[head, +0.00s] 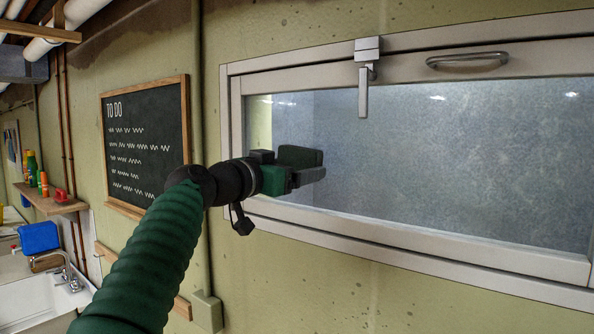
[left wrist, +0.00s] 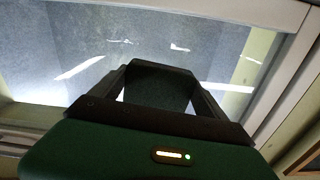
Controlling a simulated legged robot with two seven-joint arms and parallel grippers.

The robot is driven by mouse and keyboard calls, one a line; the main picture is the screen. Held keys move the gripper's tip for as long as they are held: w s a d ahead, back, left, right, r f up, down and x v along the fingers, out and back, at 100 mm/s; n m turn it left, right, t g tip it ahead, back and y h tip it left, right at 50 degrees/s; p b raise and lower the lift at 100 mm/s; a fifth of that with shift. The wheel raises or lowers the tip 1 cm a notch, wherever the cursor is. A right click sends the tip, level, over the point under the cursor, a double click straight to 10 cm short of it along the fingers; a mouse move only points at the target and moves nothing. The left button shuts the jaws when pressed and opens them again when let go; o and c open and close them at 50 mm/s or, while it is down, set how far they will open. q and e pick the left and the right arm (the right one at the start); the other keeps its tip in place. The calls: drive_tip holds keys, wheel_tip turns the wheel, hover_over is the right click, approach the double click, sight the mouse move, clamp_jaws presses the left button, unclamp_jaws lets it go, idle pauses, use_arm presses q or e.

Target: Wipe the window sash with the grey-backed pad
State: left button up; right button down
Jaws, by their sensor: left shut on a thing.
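The window sash (head: 410,76) is a pale frame around a large frosted pane, with a latch at its top and a bar handle to the right. My left gripper (head: 306,167) is in front of the lower left part of the pane. In the left wrist view it is shut on a dark, flat pad (left wrist: 158,88), held between the black fingers. The pad's grey back is not clear, and the fingers hide part of it. The sash also shows in the left wrist view (left wrist: 245,15). I cannot tell whether the pad touches the window. My right gripper is out of view.
The latch (head: 367,68) hangs down over the top of the pane, and the bar handle (head: 466,60) sticks out. A chalkboard (head: 145,145) hangs on the wall to the left. A shelf (head: 52,202) with bottles and a sink (head: 40,300) are farther left.

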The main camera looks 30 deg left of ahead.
use_arm(q)
drive_tip(key=s+b, duration=0.2)
drive_tip(key=s, duration=0.1)
drive_tip(key=s+b, duration=0.1)
drive_tip(key=s, duration=0.2)
drive_tip(key=shift+a+b, duration=0.2)
drive_tip(key=shift+b, duration=0.15)
drive_tip(key=s+b, duration=0.1)
drive_tip(key=s, duration=0.2)
drive_tip(key=shift+a, duration=0.1)
drive_tip(key=shift+w, duration=0.1)
